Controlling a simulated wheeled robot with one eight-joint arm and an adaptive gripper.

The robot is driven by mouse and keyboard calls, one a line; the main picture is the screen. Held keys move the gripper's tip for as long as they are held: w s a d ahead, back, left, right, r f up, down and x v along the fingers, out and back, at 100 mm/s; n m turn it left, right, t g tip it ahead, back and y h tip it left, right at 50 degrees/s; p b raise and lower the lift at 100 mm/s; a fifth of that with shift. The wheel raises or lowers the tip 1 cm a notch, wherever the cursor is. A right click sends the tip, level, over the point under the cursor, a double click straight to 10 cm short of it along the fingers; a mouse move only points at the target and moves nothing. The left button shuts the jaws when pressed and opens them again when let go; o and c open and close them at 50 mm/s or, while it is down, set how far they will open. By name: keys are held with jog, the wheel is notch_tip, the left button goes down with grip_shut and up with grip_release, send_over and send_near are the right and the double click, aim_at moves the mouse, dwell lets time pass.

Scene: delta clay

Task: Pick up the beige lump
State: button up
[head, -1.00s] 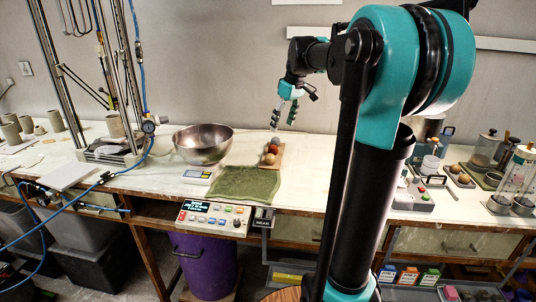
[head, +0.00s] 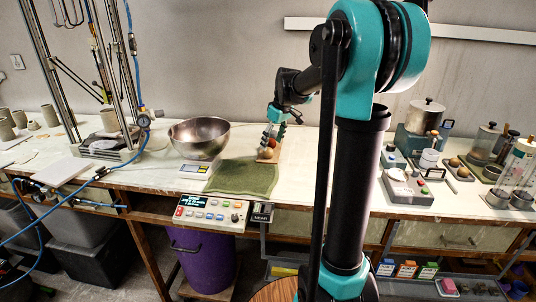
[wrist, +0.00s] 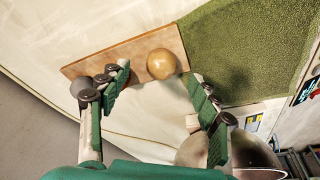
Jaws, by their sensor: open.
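The beige lump (wrist: 161,64) is a smooth round ball at one end of a wooden board (wrist: 118,52). It also shows in the head view (head: 265,154), just below my gripper (head: 273,136). In the wrist view my gripper (wrist: 161,73) is open, with one green-padded finger on either side of the beige lump and nothing held. A red lump (wrist: 124,83) is mostly hidden behind the left finger. A grey lump (wrist: 80,88) sits at the board's other end, partly covered by that finger. I cannot tell whether a finger touches these lumps.
A green cloth (head: 240,177) lies beside the board. A steel bowl (head: 199,138) and a small scale (head: 195,170) stand to the left. A control panel (head: 212,213) is at the table's front edge. Jars and devices crowd the right side.

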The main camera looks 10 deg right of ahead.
aim_at(269, 148)
jog(key=x, duration=0.5)
jog(key=shift+w+a, duration=0.1)
jog(key=shift+a, duration=0.05)
jog(key=c, duration=1.3)
jog(key=shift+r, duration=0.1)
